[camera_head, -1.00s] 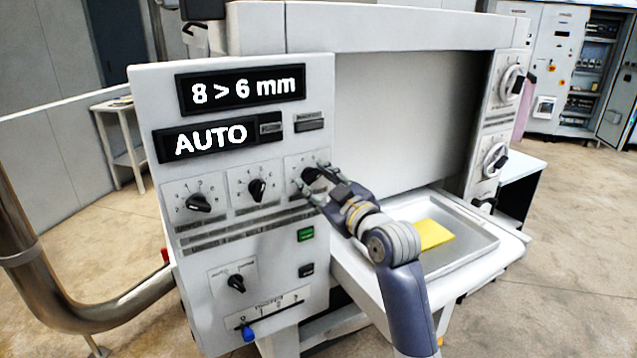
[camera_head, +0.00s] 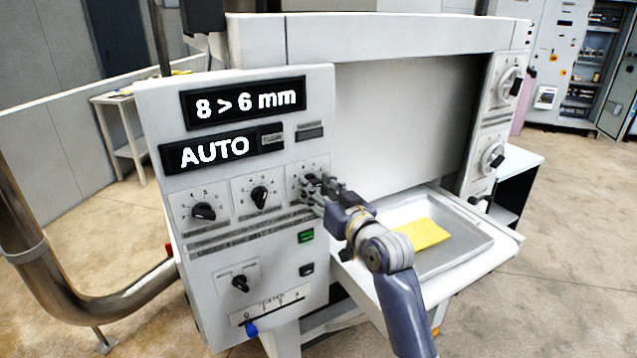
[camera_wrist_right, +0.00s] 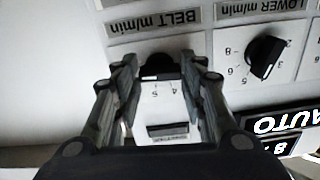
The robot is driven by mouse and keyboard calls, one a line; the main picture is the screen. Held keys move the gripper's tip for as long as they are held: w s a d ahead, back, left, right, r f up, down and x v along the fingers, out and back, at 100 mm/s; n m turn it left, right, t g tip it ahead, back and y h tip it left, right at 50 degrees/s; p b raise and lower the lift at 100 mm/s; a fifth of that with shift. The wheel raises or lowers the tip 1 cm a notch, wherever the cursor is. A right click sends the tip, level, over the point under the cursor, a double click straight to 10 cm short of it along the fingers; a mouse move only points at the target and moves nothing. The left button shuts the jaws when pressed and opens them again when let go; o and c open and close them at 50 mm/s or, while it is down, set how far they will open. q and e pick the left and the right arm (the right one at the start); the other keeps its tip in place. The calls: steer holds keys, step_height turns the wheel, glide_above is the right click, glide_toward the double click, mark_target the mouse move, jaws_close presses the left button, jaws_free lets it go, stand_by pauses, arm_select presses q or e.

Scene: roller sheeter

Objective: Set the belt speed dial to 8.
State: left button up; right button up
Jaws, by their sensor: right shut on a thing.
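The belt speed dial (camera_wrist_right: 160,68) is a black knob above a white scale, under an upside-down "BELT m/min" label (camera_wrist_right: 153,22) in the right wrist view. In the head view the dial (camera_head: 312,180) is the rightmost of the top row on the control panel, partly hidden by my right gripper (camera_head: 314,187). In the right wrist view that gripper (camera_wrist_right: 160,70) has a finger on each side of the knob and is shut on it. The digits 4 and 5 show beside the knob; its exact setting is hard to read. My left gripper is not in view.
Two more dials (camera_head: 204,212) (camera_head: 260,197) sit left of the belt dial. Displays above read "8 > 6 mm" (camera_head: 246,103) and "AUTO" (camera_head: 214,151). A green button (camera_head: 306,236) and a slider with a blue knob (camera_head: 251,329) are below. A tray (camera_head: 478,245) holds a yellow sheet (camera_head: 424,233).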

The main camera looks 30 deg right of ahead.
steer(key=shift+m, duration=0.6)
steer(key=o, duration=1.1)
steer(key=shift+w, duration=0.1)
steer(key=shift+c, duration=0.2)
steer(key=s+a, duration=0.1)
steer(key=s, duration=1.1)
